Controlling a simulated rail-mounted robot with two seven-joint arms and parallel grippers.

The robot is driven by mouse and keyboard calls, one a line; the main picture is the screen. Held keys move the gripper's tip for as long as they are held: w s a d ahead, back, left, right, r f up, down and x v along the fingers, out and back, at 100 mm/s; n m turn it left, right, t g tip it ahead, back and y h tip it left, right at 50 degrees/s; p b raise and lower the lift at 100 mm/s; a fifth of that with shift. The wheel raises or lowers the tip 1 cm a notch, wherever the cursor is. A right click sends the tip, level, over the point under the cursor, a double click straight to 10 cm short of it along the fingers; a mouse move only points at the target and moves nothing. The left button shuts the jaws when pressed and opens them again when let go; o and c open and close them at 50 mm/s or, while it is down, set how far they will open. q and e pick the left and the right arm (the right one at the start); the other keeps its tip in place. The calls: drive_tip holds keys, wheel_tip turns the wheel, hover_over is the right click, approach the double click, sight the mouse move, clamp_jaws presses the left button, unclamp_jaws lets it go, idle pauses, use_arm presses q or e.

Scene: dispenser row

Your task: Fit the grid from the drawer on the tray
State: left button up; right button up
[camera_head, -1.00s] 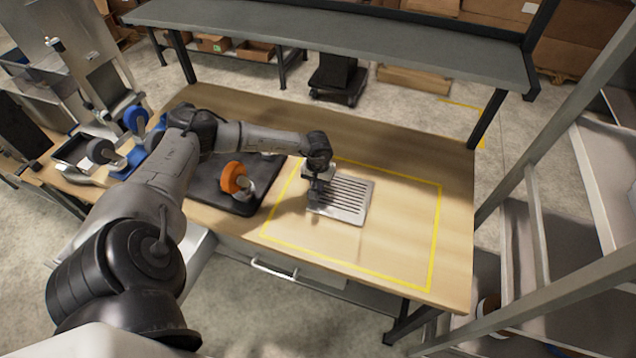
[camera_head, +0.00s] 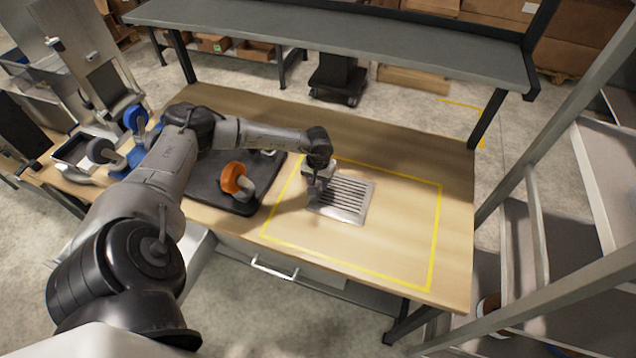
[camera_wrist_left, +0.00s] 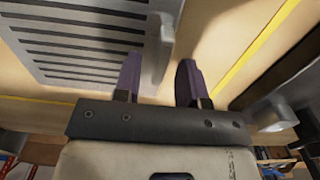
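A grey metal grid (camera_head: 346,198) with dark parallel slots lies inside the yellow outline on the wooden table. It also shows at the upper left of the left wrist view (camera_wrist_left: 75,42). I cannot tell whether a separate tray is under it. My left gripper (camera_head: 318,188) is at the grid's left edge and hides part of it. In the left wrist view its two dark fingers (camera_wrist_left: 158,85) stand apart, with the grid's light edge piece close by the left finger. No firm hold shows. A drawer (camera_head: 320,274) under the table's front looks shut. My right gripper is out of view.
A dark mat (camera_head: 208,187) with an orange-topped item (camera_head: 236,179) lies left of the outline. Blue and grey items stand farther left. A grey shelf (camera_head: 340,45) spans the back. The right part of the outline is clear.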

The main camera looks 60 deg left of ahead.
use_arm(q)
wheel_tip(320, 180, up, 10)
drive_tip(key=w+d+f+n+t+h, duration=0.1)
drive_tip(key=d+n+t+h, duration=0.15)
drive_tip(key=d, duration=0.55)
drive_tip(key=w+d+f+n+t+h, duration=0.15)
drive_tip(key=d+h, duration=0.25)
drive_tip(key=d, duration=0.5)
drive_tip(key=w+d+n+t+h, duration=0.1)
drive_tip(key=w+d+n+h, duration=0.15)
drive_tip(key=d, duration=0.55)
drive_tip(key=d+r+n+t, duration=0.6)
drive_tip(key=d+n+t, duration=0.45)
drive_tip(key=n, duration=1.05)
drive_tip(key=s+a+f+n+g+y, duration=0.2)
drive_tip(key=s+f+n+y, duration=0.25)
drive_tip(key=n, duration=0.75)
drive_tip(key=s+a+f+n+g+y, duration=0.1)
drive_tip(key=s+a+f+n+y, duration=0.15)
drive_tip(key=s+n+y, duration=0.65)
drive_tip(key=s+d+f+n+g+h, duration=0.3)
drive_tip(key=s+f+n+g, duration=0.3)
drive_tip(key=s+n+g, duration=0.3)
drive_tip(key=s+n+h, duration=0.1)
drive_tip(key=n, duration=0.2)
drive_tip(key=shift+s+h+b, duration=0.3)
drive_tip(key=shift+s+h, duration=0.05)
drive_tip(key=shift+s, duration=0.05)
